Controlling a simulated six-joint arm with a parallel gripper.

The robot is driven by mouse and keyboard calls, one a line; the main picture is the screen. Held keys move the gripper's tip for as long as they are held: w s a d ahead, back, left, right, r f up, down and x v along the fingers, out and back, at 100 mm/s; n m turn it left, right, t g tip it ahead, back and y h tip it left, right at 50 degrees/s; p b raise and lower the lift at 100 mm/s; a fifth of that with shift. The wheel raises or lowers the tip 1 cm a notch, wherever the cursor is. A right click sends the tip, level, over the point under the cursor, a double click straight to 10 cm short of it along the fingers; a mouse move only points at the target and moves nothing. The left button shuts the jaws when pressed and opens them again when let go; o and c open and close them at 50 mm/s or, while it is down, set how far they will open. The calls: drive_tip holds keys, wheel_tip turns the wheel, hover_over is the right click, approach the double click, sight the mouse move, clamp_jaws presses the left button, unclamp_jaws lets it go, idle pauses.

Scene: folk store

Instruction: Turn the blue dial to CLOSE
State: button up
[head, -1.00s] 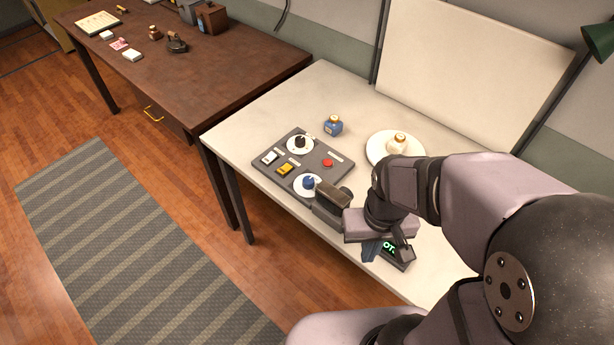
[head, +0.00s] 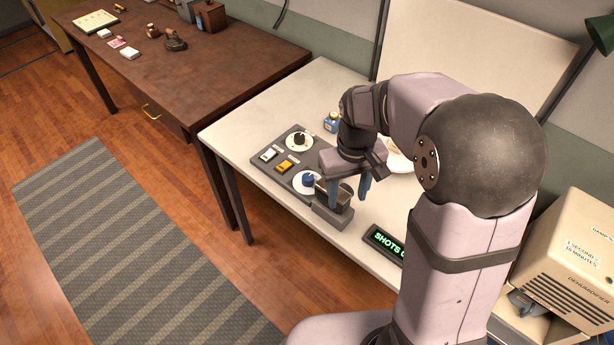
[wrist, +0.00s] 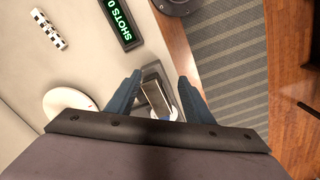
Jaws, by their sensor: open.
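The blue dial (head: 308,180) sits on a white disc at the near right corner of a dark grey control panel (head: 284,178) in the head view. Its pointer and lettering are too small to read. My gripper (head: 349,192) is open and points down, just right of the dial, above a dark grey box-shaped device (head: 328,214). In the wrist view, the blue fingers of my gripper (wrist: 157,90) stand apart on either side of this device (wrist: 156,95).
The panel also carries a black dial (head: 299,139), a white switch (head: 268,155) and a yellow switch (head: 285,164). A blue bottle (head: 331,122) stands behind. A green-lit display (head: 385,240) lies to the right, and a plate (head: 397,162) is partly hidden by my arm.

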drive_tip(key=w+a+f, duration=0.1)
drive_tip(key=w, duration=0.2)
drive_tip(key=w+a+n+b, duration=0.1)
drive_tip(key=w, duration=0.2)
drive_tip(key=w+a+f+n, duration=0.1)
drive_tip(key=w, duration=0.2)
drive_tip(key=shift+w+a+f+b, duration=0.15)
drive_tip(key=shift+a+f+b, duration=0.15)
drive_tip(key=shift+a+b, duration=0.05)
drive_tip(key=n+b, duration=0.2)
hover_over(307, 177)
drive_tip(key=f, duration=0.3)
drive_tip(key=shift+a+f, duration=0.2)
drive_tip(key=shift+f, duration=0.1)
drive_tip(key=shift+d+f+p, duration=0.2)
drive_tip(key=shift+f+p, duration=1.3)
drive_tip(key=shift+f, duration=2.05)
drive_tip(key=c, duration=1)
